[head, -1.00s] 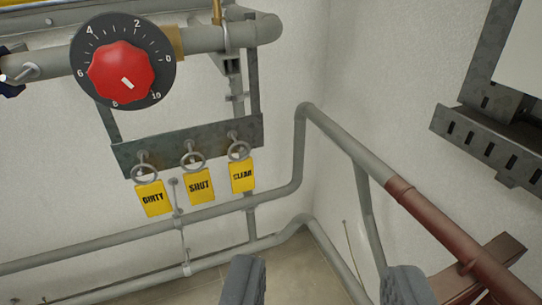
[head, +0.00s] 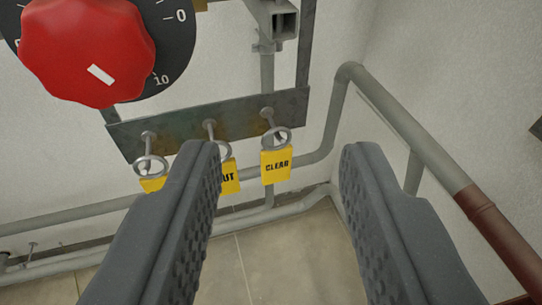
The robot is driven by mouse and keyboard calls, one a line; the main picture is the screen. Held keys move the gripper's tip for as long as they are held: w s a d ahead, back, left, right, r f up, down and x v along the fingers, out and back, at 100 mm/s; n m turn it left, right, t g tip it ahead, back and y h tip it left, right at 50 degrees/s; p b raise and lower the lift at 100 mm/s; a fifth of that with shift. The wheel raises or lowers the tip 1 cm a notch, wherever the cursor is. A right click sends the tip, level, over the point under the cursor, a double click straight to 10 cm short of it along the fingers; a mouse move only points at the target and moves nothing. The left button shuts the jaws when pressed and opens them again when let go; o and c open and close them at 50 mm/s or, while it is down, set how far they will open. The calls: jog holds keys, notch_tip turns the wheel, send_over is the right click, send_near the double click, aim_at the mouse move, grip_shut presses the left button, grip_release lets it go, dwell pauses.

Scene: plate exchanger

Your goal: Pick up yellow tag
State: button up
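Three yellow tags hang by rings from hooks on a grey metal rail (head: 185,115). The right tag, marked CLEAR (head: 276,166), shows in full between my fingers in the picture. The middle tag (head: 230,177), which read SHUT earlier, is partly hidden behind my left finger. The left tag (head: 151,185), which read DIRTY earlier, is mostly hidden by that finger. My gripper (head: 280,155) is wide open and empty, its two dark grey ridged fingers either side of the CLEAR tag in view. The tag looks farther off than the fingertips, and no contact shows.
A large red knob (head: 88,48) on a black numbered dial is close at the upper left. Grey pipes (head: 330,125) run below and right of the tags, one turning reddish brown (head: 500,235) at the right. Tiled floor (head: 285,255) lies below.

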jog(key=o, duration=0.5)
jog(key=shift+o, duration=1.2)
jog(key=w+d+f+m+g+y+p, duration=0.1)
jog(key=w+d+f+m+p, duration=0.1)
jog(key=w+f+m+p, duration=0.2)
jog(key=w+f+m, duration=0.1)
jog(key=w+m, duration=0.1)
jog(key=m, duration=0.1)
jog(key=shift+w+d+f+m+y+p, duration=0.3)
jog(key=shift+w+d+f+y+p, duration=0.05)
jog(key=shift+w+f+y, duration=0.05)
jog(key=m+g+y+p, duration=0.2)
jog(key=m+p, duration=0.8)
jog(key=m, duration=1.5)
send_near(277, 168)
jog(key=b+x, duration=0.1)
jog(key=x, duration=0.6)
jog(key=shift+f, duration=0.3)
jog(key=shift+r+b+x, duration=0.15)
jog(key=shift+b+x, duration=0.1)
jog(key=shift+x, duration=1.1)
jog(key=shift+r+b+x, duration=0.15)
jog(key=shift+b+x, duration=0.05)
jog(key=shift+x, duration=1.2)
